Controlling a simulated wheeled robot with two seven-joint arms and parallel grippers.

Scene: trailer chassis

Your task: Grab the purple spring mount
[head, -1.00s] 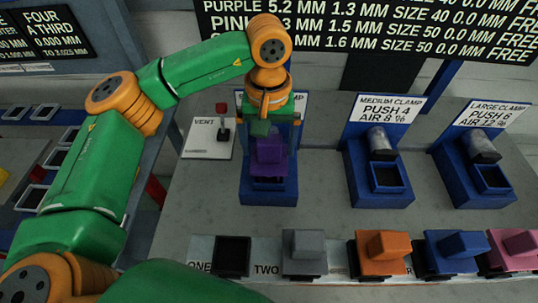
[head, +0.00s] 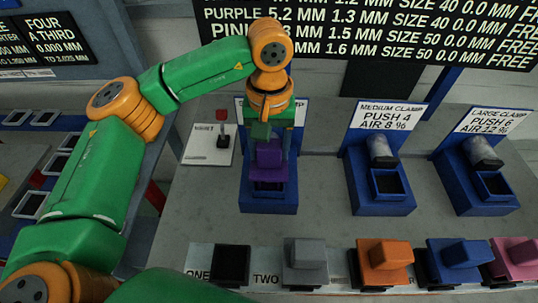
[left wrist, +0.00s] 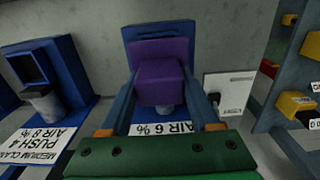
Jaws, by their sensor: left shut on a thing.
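The purple spring mount (head: 268,172) is a purple block at the small clamp station, left of the medium clamp in the head view. My left gripper (head: 269,152) comes down from above and is shut on it. In the left wrist view the mount (left wrist: 161,82) fills the space between the two fingers. The blue clamp station (head: 268,203) is directly below and around the mount. I cannot tell whether the mount still touches its base. My right gripper is not in view.
The medium clamp (head: 382,203) and large clamp (head: 485,203) stand to the right. A vent lever (head: 222,135) is just left. Along the front are a black socket (head: 231,264), then grey (head: 305,255), orange (head: 385,252), blue (head: 460,252) and pink (head: 520,250) mounts. The bench between rows is clear.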

